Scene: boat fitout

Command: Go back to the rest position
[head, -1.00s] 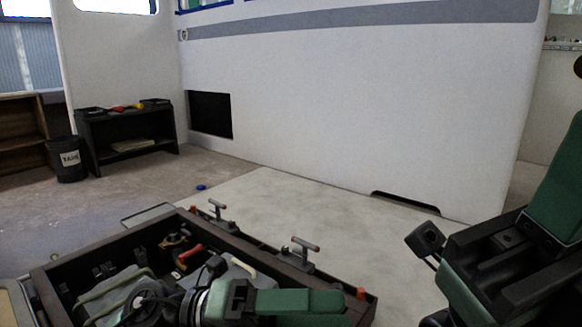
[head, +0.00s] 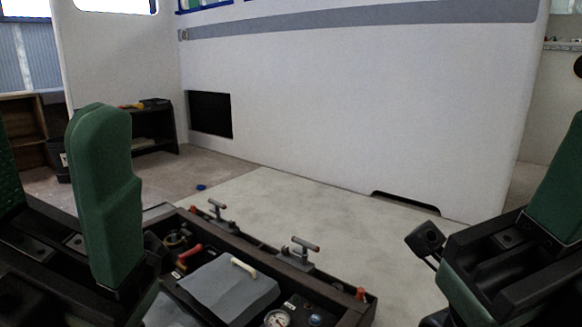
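My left arm stands at the left of the head view, its green link upright in front of the dark shelf and the tray's left end. My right arm is at the right edge, with a small black camera block on its near side. The fingers of both grippers are outside the picture, so I cannot see whether they are open or shut, or hold anything.
A dark tray (head: 333,285) in front of me holds a grey box with a cream handle (head: 222,287), a red-handled tool (head: 188,254) and a gauge (head: 277,319). Two toggle clamps (head: 300,254) rise from its far rim. Pale floor (head: 330,215) beyond is clear up to the white hull wall (head: 350,110).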

